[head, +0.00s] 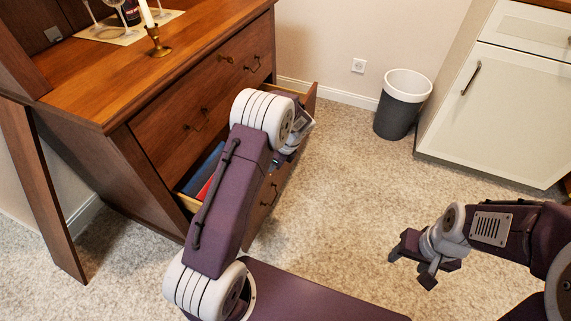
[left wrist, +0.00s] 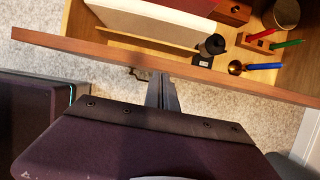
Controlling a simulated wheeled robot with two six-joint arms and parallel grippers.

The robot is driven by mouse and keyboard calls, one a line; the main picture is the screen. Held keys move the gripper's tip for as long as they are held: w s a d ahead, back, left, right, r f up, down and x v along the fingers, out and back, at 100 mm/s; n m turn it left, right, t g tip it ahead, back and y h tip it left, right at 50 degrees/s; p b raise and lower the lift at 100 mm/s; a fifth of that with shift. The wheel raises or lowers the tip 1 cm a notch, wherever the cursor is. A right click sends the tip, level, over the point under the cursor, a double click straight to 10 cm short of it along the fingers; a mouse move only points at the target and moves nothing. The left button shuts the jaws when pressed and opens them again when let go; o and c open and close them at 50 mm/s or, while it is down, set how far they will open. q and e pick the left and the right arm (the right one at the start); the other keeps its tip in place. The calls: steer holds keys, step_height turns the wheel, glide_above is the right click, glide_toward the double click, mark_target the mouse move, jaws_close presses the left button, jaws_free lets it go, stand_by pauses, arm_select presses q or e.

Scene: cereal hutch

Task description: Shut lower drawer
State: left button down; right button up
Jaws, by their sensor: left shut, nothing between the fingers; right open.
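The lower drawer (head: 186,201) of the brown wooden hutch stands open in the head view, largely hidden behind my left arm. The left wrist view shows its wooden front panel (left wrist: 100,54) from above. My left gripper (left wrist: 162,76) is shut and empty, with its fingertips at the outer side of that panel, close to a dark handle (left wrist: 138,73). I cannot tell whether they touch the panel. In the head view my left gripper (head: 291,150) is mostly hidden by its own wrist. My right gripper (head: 412,263) is open and empty above the carpet, away from the hutch.
The drawer holds books (left wrist: 150,22), a black object (left wrist: 211,46) and several pens (left wrist: 286,44). The upper drawer (head: 205,100) is closed. A candlestick (head: 158,47) stands on the hutch top.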

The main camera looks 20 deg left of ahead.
arm_select(q)
steer(key=shift+w+a+p, duration=0.2)
steer(key=shift+a+p, duration=1.8)
steer(key=shift+a, duration=3.1)
steer(key=shift+w+a+p, duration=0.2)
steer(key=shift+a+p, duration=1.8)
steer(key=shift+a, duration=3.1)
steer(key=shift+d, duration=0.15)
